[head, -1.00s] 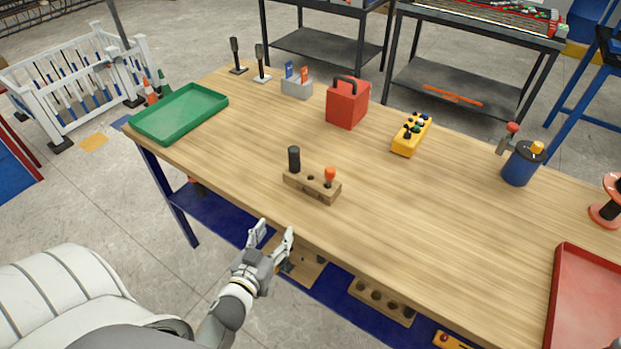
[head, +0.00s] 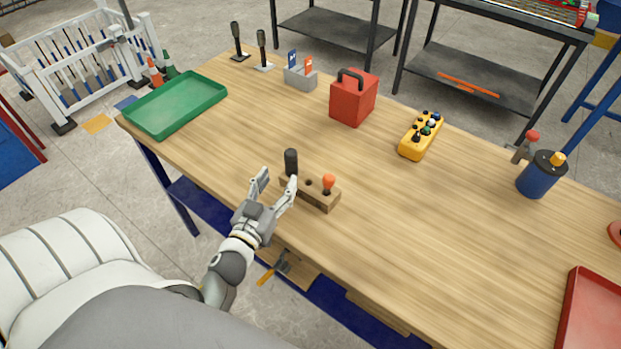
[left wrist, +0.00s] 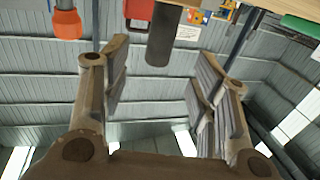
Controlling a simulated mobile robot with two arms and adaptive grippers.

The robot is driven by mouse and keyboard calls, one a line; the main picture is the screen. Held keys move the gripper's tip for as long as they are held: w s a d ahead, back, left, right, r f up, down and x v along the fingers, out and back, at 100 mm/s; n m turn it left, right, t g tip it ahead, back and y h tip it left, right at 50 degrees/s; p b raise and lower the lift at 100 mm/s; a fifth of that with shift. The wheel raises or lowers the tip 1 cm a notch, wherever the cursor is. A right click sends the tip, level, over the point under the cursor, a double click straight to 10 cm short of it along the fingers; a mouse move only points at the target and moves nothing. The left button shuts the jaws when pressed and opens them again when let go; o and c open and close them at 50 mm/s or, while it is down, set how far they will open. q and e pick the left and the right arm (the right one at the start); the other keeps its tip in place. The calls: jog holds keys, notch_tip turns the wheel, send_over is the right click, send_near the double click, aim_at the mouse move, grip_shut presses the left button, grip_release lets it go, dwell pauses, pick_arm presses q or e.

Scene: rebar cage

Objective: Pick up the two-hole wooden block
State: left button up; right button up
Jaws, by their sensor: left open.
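A wooden block (head: 318,196) lies on the workbench near its front edge. A black upright handle (head: 291,162) stands at its left end and an orange-topped lever (head: 328,184) toward its right, with a dark hole showing between them. My left gripper (head: 275,184) is open and empty at the bench's front edge, just in front of the block's left end. In the left wrist view the black handle (left wrist: 162,38) shows between and beyond the open fingers, with the orange knob (left wrist: 66,24) to the left. My right gripper is out of view.
The workbench (head: 430,235) has free room right of the block. A green tray (head: 177,106), red box (head: 353,98), yellow control box (head: 421,137) and blue canister (head: 541,175) stand farther off. A red tray (head: 592,318) is at the lower right. A blue lower shelf (head: 340,305) holds more wooden pieces.

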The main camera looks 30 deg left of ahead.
aim_at(288, 163)
pick_arm(q)
jog(key=w, duration=0.2)
jog(key=shift+w+a+r+p, duration=0.2)
jog(key=shift+w+a+p, duration=0.05)
jog(key=shift+w+p, duration=0.05)
jog(key=shift+w+f, duration=0.1)
jog(key=shift+w, duration=0.15)
jog(key=w, duration=0.2)
jog(key=w+a+p, duration=0.1)
jog(key=w, duration=0.1)
jog(key=shift+w, duration=0.3)
jog(key=shift+w+a, duration=0.1)
jog(key=shift+w, duration=0.35)
jog(key=shift+s, duration=0.1)
jog(key=c, duration=0.3)
grip_shut()
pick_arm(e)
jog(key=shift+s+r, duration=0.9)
